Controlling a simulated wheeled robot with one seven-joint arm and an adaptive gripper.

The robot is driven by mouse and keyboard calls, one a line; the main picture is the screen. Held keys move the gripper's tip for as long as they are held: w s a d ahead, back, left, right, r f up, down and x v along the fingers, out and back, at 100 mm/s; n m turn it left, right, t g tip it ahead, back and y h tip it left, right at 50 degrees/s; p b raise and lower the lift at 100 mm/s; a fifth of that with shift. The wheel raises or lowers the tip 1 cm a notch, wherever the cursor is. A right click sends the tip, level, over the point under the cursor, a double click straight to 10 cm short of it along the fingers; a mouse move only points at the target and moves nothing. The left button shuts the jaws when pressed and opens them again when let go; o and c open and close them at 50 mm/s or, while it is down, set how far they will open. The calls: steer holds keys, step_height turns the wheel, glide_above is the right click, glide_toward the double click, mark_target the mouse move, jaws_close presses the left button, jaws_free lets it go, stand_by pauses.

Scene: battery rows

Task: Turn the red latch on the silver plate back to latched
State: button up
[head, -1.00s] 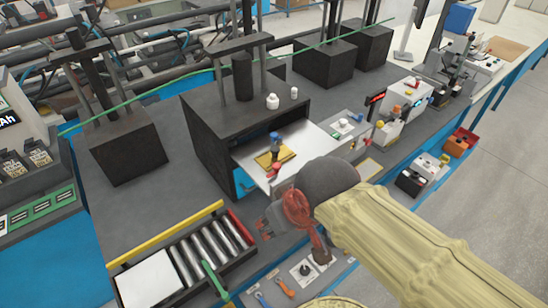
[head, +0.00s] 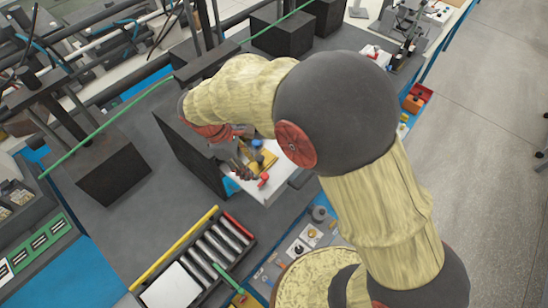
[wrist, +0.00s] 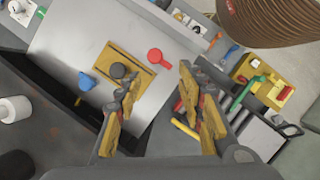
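A blue latch (wrist: 86,82) sits on the block's other side. My gripper (wrist: 160,80) is open and empty, its fingers apart above the plate, close to the red latch but not visibly touching it.
A roller tray (head: 208,246) with a yellow rail lies to the front left. A yellow tray (wrist: 262,83) is at right in the wrist view.

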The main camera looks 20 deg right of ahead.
mark_target(264, 176)
steer(key=shift+n, duration=0.9)
steer(key=shift+w+d+r+p+x, duration=0.1)
steer(key=shift+d+p+x, duration=0.1)
steer(key=shift+x, duration=0.95)
steer(key=shift+w+d+r+p+x, duration=0.1)
steer(key=shift+d+x, duration=0.1)
steer(key=shift+x, duration=0.95)
steer(key=shift+w+d+p+x, duration=0.1)
steer(key=shift+d+p+x, duration=0.1)
steer(key=shift+x, duration=0.95)
steer(key=c, duration=0.3)
jaws_close()
